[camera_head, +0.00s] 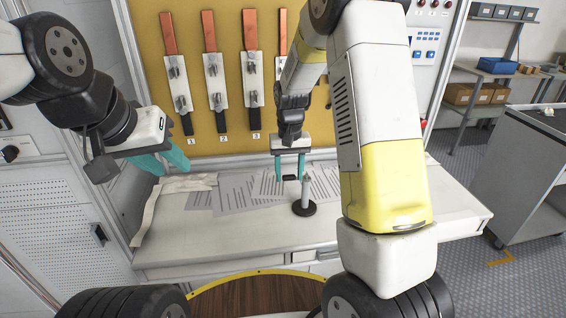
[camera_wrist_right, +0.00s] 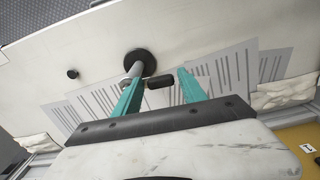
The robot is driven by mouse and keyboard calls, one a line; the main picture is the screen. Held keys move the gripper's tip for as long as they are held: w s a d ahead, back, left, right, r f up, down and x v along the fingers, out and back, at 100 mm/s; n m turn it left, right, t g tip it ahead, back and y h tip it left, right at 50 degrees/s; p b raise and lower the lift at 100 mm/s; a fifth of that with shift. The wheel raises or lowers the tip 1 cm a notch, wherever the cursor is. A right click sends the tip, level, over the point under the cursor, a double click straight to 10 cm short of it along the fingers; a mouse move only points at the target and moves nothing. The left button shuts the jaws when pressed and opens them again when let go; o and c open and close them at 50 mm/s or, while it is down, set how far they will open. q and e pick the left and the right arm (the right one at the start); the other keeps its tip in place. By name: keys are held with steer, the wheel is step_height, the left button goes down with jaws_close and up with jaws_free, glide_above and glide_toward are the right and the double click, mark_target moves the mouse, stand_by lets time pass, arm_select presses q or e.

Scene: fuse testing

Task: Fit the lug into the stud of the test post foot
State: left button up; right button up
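The test post foot is a round black base (camera_head: 304,209) with a thin grey upright post (camera_head: 305,189), standing on the white bench. In the right wrist view the black base (camera_wrist_right: 139,62) and grey post (camera_wrist_right: 132,74) show just beyond the left finger, which covers part of the post. My right gripper (camera_head: 289,178) points down, slightly left of and behind the post. A small dark block, seemingly the lug (camera_wrist_right: 159,82), is between its teal fingertips, raised above the bench; finger contact is hard to see. My left gripper (camera_head: 172,163) is open and empty at the bench's left end.
Printed sheets (camera_head: 237,193) lie on the bench behind the post. A yellow panel (camera_head: 188,30) with several numbered fuse holders stands at the back. Crumpled cloth or paper (camera_head: 150,211) lies at left. The bench front (camera_head: 225,237) is clear.

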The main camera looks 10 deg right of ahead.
mark_target(289, 176)
steer(key=shift+o, duration=0.9)
steer(key=shift+r, duration=0.1)
step_height(289, 176, up, 8)
steer(key=shift+f, duration=0.2)
steer(key=s+d+r+t, duration=0.1)
steer(key=s+r, duration=0.3)
steer(key=s, duration=0.4)
steer(key=s+d+r+t+y, duration=0.1)
steer(key=s+r+t, duration=0.2)
steer(key=s+r, duration=0.2)
steer(key=s+d+r+t+y, duration=0.1)
steer(key=s+r, duration=0.4)
steer(key=s, duration=0.5)
steer(key=shift+s+d+n+t, duration=0.15)
steer(key=shift+s+n+t, duration=0.2)
steer(key=shift+t, duration=0.25)
